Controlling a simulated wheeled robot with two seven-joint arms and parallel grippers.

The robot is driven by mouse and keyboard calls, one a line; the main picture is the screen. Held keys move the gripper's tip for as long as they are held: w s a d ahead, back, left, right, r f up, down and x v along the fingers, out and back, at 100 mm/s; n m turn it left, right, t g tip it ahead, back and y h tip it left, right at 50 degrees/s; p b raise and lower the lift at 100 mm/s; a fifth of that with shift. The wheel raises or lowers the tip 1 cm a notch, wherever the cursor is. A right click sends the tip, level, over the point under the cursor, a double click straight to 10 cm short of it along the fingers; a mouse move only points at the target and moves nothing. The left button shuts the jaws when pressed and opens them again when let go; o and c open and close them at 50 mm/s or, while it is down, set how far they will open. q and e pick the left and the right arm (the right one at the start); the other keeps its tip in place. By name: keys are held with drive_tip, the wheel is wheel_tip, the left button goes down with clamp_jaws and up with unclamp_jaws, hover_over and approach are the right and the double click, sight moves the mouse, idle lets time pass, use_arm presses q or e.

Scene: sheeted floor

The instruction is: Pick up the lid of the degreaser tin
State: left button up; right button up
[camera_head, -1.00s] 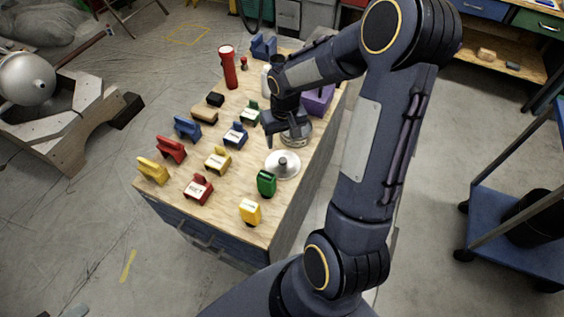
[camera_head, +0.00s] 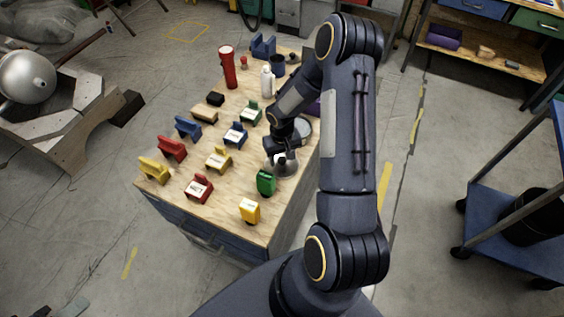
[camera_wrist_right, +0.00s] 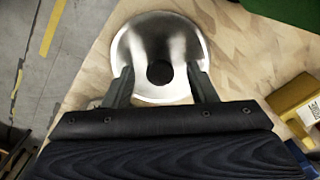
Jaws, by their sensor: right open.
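The lid (camera_head: 286,168) is a shiny, shallow metal cone with a dark knob, lying on the wooden bench top near its right edge. In the right wrist view the lid (camera_wrist_right: 160,35) lies just past the fingers, with its dark knob (camera_wrist_right: 160,74) centred between them. My right gripper (camera_head: 281,157) is open over the lid; in the wrist view its two fingers (camera_wrist_right: 159,85) stand apart on either side of the knob, with nothing held. An open round metal tin (camera_head: 303,128) stands behind the lid, partly hidden by my arm. My left gripper is not in view.
A green block (camera_head: 266,183) stands close in front of the lid, and a yellow block (camera_head: 250,211) stands nearer the bench's front corner. Several coloured holders fill the left of the bench (camera_head: 231,190). A red flashlight (camera_head: 227,66) and a white bottle (camera_head: 267,82) stand farther back.

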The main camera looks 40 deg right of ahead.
drive_tip(key=c, duration=1.1)
drive_tip(key=shift+o, duration=0.2)
drive_tip(key=shift+r, duration=0.1)
